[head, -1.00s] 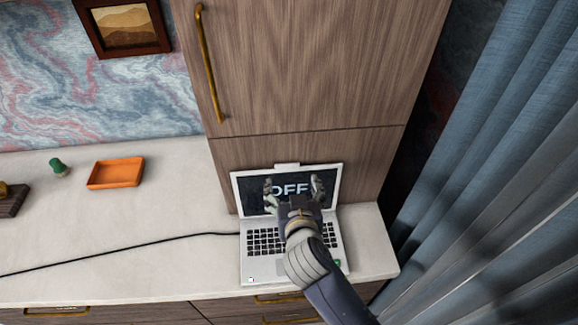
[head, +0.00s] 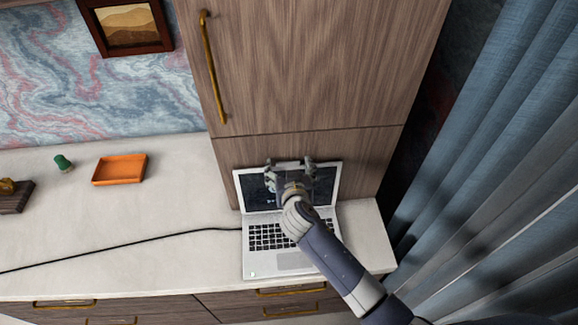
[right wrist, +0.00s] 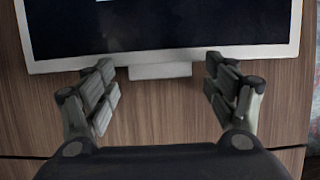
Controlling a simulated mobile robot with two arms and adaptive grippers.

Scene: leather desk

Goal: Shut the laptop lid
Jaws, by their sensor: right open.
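The silver laptop (head: 281,264) stands open on the pale desktop, its lid (head: 325,190) raised and leaning back near the wooden cabinet. My right gripper (head: 290,163) is open at the top edge of the lid, in front of part of the screen. In the right wrist view the lid's light rim (right wrist: 225,53) and dark screen fill the top, and a small tab (right wrist: 160,71) on the rim lies between the open fingers (right wrist: 160,85). I cannot tell whether the fingers touch the lid. My left gripper is out of view.
A black cable (head: 130,246) runs left from the laptop across the desktop (head: 130,210). An orange tray (head: 119,170), a small green object (head: 63,163) and a dark wooden block (head: 15,200) are at the left. A tall cabinet (head: 300,70) rises behind; blue curtains (head: 500,170) hang at the right.

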